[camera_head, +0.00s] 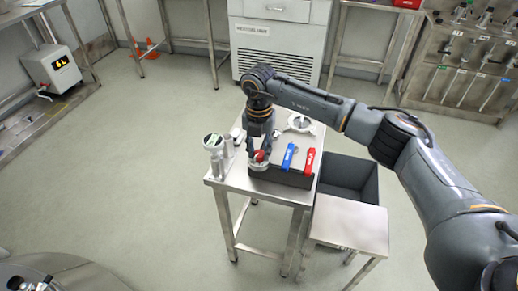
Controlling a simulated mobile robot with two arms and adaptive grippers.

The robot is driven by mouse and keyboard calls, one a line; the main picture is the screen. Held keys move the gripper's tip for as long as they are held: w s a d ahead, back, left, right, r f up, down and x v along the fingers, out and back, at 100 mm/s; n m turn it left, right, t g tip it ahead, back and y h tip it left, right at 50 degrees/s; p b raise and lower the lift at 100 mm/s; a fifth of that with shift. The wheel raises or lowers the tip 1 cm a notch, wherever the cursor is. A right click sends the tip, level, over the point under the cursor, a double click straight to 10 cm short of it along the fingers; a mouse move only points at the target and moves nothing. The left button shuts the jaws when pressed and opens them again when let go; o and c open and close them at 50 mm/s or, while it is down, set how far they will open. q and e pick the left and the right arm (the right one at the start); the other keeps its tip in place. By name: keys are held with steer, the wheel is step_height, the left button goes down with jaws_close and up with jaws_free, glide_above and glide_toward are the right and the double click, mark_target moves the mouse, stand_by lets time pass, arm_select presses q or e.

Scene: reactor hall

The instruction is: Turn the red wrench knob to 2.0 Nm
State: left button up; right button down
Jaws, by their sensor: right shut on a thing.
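A small steel table (227,183) stands in the middle of the head view. On it, a dark block (290,178) bears a blue wrench (289,156) and a red wrench (309,161). Left of the wrenches, a small red knob (259,156) shows on a pale round base. My right gripper (259,159) points down over this base and is shut on the red knob, its fingers partly hiding it. Any scale or number on the knob is too small to read. My left gripper is not in view.
A pale round flange (299,123) lies behind the wrenches. A dark open bin (350,178) and a lower steel stand (350,222) are at the right. The floor to the left is clear.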

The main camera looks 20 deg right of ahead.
mark_target(259, 153)
steer(key=shift+m, duration=0.6)
steer(key=c, duration=1)
jaws_free()
step_height(259, 153, up, 12)
steer(key=shift+r, duration=0.1)
